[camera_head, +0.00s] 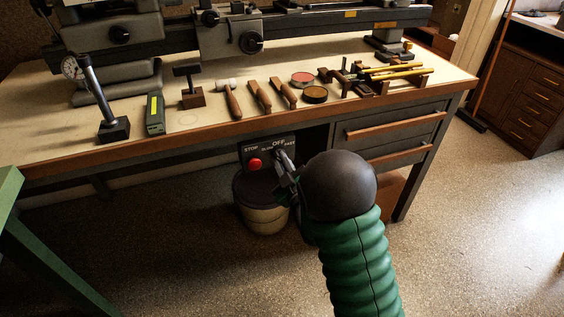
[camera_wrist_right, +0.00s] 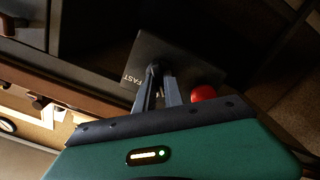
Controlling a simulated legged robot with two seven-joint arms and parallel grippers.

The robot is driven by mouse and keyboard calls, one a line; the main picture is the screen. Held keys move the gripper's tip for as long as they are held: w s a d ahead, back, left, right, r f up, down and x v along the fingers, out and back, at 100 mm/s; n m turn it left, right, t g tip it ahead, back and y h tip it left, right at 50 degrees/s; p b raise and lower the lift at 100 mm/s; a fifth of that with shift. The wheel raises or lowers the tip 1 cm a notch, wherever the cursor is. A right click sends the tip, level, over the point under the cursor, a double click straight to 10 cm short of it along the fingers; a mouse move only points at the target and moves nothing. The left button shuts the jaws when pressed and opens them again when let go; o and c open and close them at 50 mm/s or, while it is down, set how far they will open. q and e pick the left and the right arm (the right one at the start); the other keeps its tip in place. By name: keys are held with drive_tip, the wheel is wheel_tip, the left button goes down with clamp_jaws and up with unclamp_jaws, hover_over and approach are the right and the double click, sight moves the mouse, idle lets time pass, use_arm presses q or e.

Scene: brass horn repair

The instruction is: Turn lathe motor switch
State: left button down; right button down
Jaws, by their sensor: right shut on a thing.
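The lathe motor switch panel (camera_head: 262,145) is a dark plate under the bench's front edge, marked STOP, OFF and FAST. It also shows in the right wrist view (camera_wrist_right: 192,62). A round red button (camera_head: 254,163) sits on its left half; the wrist view shows the same button (camera_wrist_right: 204,93). My right gripper (camera_head: 283,163) is at the right half of the panel, below OFF. In the wrist view its narrow fingers (camera_wrist_right: 159,80) are shut on the dark switch lever (camera_wrist_right: 154,67), near FAST. The fingers hide part of the lever. My left gripper is not in view.
The workbench (camera_head: 215,130) carries the lathe (camera_head: 235,35), wooden-handled tools (camera_head: 258,95), round tins (camera_head: 315,94) and a dial gauge stand (camera_head: 113,128). A bucket (camera_head: 262,215) stands under the panel. A green table leg (camera_head: 45,250) is at left.

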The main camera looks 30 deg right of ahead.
drive_tip(key=shift+a+f, duration=0.1)
drive_tip(key=shift+f, duration=0.05)
idle(0.3)
drive_tip(key=c, duration=1.4)
unclamp_jaws()
drive_tip(key=shift+c, duration=0.2)
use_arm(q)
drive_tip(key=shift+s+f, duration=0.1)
